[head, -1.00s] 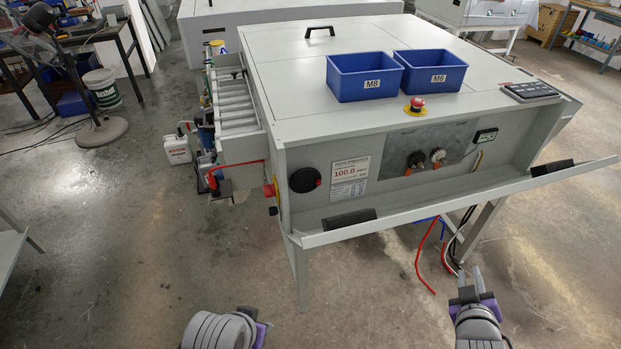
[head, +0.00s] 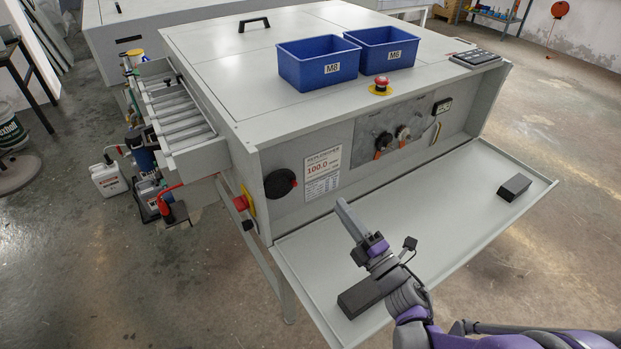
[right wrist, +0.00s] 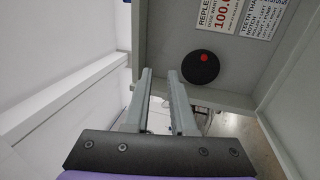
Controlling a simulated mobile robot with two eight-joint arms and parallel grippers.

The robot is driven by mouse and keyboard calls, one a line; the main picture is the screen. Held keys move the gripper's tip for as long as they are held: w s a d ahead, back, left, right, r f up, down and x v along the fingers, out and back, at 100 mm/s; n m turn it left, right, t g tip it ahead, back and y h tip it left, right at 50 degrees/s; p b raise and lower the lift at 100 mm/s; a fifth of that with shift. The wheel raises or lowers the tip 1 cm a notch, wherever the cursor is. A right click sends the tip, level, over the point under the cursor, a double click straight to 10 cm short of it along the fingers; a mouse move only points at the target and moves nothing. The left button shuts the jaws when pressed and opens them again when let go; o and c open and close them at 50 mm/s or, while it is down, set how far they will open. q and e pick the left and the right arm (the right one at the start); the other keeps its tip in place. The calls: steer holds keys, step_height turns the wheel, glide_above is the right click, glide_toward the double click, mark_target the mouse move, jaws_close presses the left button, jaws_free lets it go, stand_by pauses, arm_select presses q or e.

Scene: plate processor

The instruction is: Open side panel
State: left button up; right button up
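The grey machine (head: 230,60) has a long front panel (head: 450,215) that hangs open, hinged along its lower edge and sloping outward. Two black block handles sit on the panel, one near (head: 372,292) and one far (head: 514,187). My right gripper (head: 343,207) is above the panel's left part, reaching toward the machine's front, and holds nothing. In the right wrist view its two fingers (right wrist: 162,75) are parallel with a gap between them, beside the black round knob (right wrist: 200,67). The knob also shows in the head view (head: 280,183). My left gripper is out of view.
Blue bins M8 (head: 318,62) and M6 (head: 381,47) stand on the machine top, near a red emergency button (head: 381,84). A rack (head: 180,120) projects from the left side, with a white canister (head: 107,179) on the floor beside it. Floor at right is clear.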

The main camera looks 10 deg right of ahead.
steer(key=p+x, duration=0.1)
steer(key=x, duration=0.9)
steer(key=shift+d, duration=0.15)
jaws_close()
steer(key=shift+c, duration=1.7)
jaws_free()
steer(key=o, duration=0.3)
steer(key=shift+o, duration=0.2)
steer(key=shift+s, duration=0.1)
